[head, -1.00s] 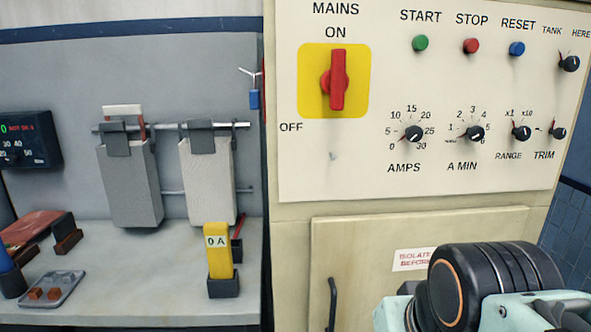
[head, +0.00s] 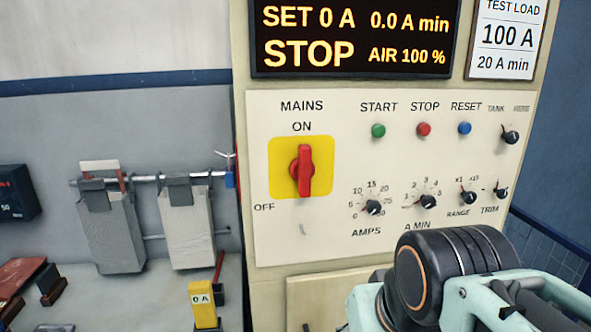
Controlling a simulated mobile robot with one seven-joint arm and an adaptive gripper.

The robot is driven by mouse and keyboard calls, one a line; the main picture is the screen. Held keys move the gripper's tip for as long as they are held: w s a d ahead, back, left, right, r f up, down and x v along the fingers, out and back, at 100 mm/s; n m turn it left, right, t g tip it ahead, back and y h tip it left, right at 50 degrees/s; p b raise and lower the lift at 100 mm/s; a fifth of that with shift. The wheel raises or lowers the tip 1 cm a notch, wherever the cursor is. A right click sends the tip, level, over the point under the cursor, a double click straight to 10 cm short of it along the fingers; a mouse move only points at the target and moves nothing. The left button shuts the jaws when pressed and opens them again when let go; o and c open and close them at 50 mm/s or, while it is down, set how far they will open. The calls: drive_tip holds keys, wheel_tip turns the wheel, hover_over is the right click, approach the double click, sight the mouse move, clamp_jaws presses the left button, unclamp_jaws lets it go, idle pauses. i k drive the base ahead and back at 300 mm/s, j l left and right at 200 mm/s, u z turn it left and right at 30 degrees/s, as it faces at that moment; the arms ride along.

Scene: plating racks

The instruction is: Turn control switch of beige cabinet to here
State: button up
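The beige cabinet (head: 275,225) stands in the middle and right of the head view. Its control switch, a small black knob (head: 510,137) at the upper right of the panel, sits under the labels TANK on the left and HERE on the right. The knob's pointer tilts up and left, to the TANK side. My arm shows at the lower right, below the panel and in front of the cabinet. My gripper is not in view.
A red mains switch (head: 304,170) on a yellow plate stands upright at ON. START, STOP and RESET buttons and several other knobs share the panel. A display (head: 355,38) above reads STOP. A bench with hanging grey plates (head: 112,235) is at left.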

sight(512, 138)
drive_tip(key=z, duration=1.2)
